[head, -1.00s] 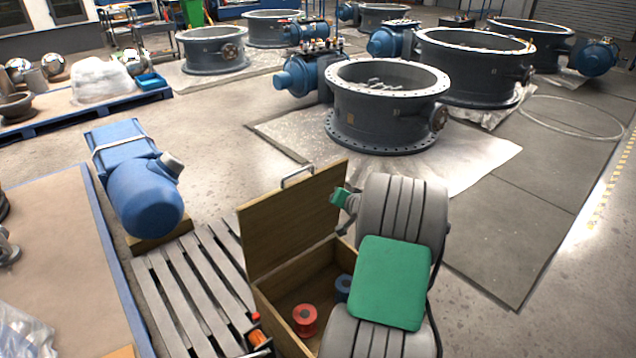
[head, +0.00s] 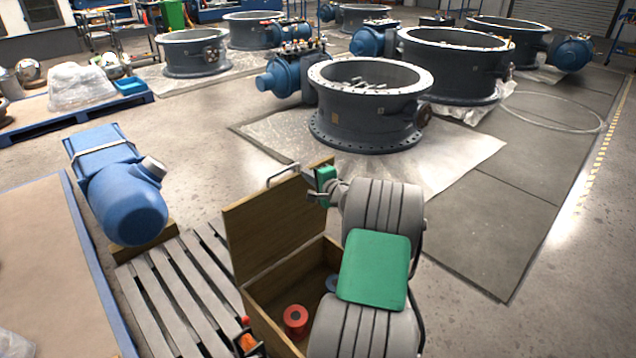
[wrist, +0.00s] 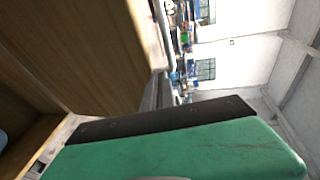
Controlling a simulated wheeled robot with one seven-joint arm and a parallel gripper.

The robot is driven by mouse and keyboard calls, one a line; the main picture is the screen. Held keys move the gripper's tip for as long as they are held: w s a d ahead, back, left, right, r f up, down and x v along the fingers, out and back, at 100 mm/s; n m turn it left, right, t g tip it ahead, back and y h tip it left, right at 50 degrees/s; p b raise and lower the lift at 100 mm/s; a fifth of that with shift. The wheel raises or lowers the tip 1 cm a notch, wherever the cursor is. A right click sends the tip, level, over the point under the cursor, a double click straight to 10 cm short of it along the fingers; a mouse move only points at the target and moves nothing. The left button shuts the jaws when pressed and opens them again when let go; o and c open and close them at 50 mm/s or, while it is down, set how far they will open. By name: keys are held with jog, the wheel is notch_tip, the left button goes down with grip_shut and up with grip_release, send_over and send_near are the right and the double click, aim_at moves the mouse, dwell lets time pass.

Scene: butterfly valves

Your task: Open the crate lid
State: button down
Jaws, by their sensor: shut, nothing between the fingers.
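The wooden crate (head: 262,318) stands on a slatted pallet with its lid (head: 262,230) raised upright along the back edge. A metal handle (head: 283,172) sits on the lid's top edge. My gripper (head: 316,196), green and grey, is shut and empty by the right part of the lid, inner side. The wrist view shows the lid's wooden face (wrist: 100,50) close beside the gripper. Whether the fingers touch the lid cannot be told. Inside the crate are a red spool (head: 296,320) and a blue spool (head: 332,284), the latter partly hidden by my arm.
The slatted pallet (head: 180,290) lies under and left of the crate. A blue motor (head: 125,205) sits behind it. An orange-handled tool (head: 247,340) lies by the crate's front left. A large flanged valve ring (head: 368,115) stands behind, with open floor between.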

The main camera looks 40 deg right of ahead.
jog(key=shift+w+d+r, duration=0.1)
jog(key=shift+w+d, duration=0.05)
jog(key=shift+w, duration=0.8)
